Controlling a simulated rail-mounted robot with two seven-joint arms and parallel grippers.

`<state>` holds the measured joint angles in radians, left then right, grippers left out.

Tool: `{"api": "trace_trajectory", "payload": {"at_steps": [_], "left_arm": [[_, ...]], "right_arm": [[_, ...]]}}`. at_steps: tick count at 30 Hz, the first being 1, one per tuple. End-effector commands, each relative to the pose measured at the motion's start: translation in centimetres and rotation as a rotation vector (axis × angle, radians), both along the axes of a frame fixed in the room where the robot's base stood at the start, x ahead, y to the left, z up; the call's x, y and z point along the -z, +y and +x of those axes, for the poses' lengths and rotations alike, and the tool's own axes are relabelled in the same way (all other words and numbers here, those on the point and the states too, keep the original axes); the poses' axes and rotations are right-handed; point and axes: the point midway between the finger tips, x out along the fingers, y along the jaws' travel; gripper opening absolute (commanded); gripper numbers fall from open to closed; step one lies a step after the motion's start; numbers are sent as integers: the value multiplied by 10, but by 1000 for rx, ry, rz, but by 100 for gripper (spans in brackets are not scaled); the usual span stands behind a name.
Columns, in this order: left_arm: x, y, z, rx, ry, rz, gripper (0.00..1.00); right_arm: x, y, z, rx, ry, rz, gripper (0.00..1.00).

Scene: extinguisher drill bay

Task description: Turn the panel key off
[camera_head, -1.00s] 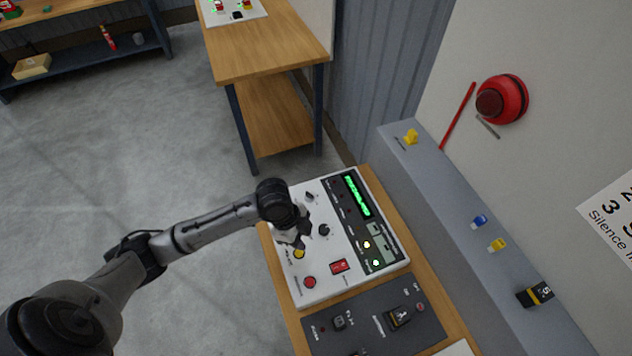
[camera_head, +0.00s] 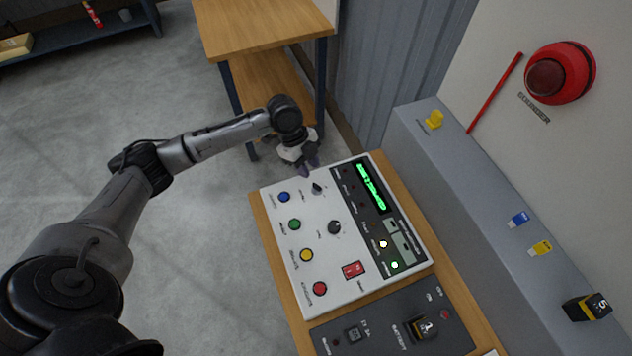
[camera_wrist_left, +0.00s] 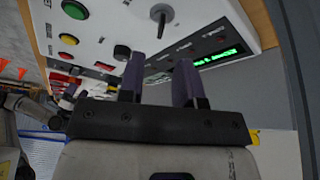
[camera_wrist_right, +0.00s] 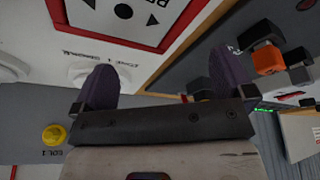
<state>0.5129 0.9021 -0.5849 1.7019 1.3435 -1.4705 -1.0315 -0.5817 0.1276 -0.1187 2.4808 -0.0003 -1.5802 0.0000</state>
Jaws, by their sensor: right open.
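The panel key (camera_head: 316,188) is a small key switch near the far end of the white control panel (camera_head: 270,215). In the left wrist view the key (camera_wrist_left: 162,16) shows as a silver round collar with a narrow grip, just beyond the fingertips. My left gripper (camera_head: 308,170) is above the panel's far edge, close to the key. Its purple fingers (camera_wrist_left: 158,68) are apart with nothing between them, and the key is clear of them. My right gripper (camera_wrist_right: 165,78) is open and empty near a red-framed sign; it is out of the head view.
A black knob (camera_head: 334,228), blue, green, yellow and red buttons and a red rocker switch (camera_head: 353,269) share the panel. A dark battery panel (camera_head: 385,315) adjoins it in front. A grey ledge (camera_head: 470,190) with coloured tags runs along the right. A wooden table (camera_head: 265,35) stands behind.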

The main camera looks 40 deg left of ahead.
Motion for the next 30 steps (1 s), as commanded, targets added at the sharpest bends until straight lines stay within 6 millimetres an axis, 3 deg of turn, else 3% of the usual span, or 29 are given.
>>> {"api": "trace_trajectory", "payload": {"at_steps": [6,12,28,30], "left_arm": [[36,-15,1,0,1,-1,32],[55,-23,2,-1,-1,-1,32],[66,-28,2,0,-1,0,32],[66,-28,2,0,-1,0,25]], "right_arm": [[1,1,0,3,0,5,100],[2,3,0,5,0,9,100],[2,4,0,6,0,12,100],[2,3,0,4,0,10,100]]}}
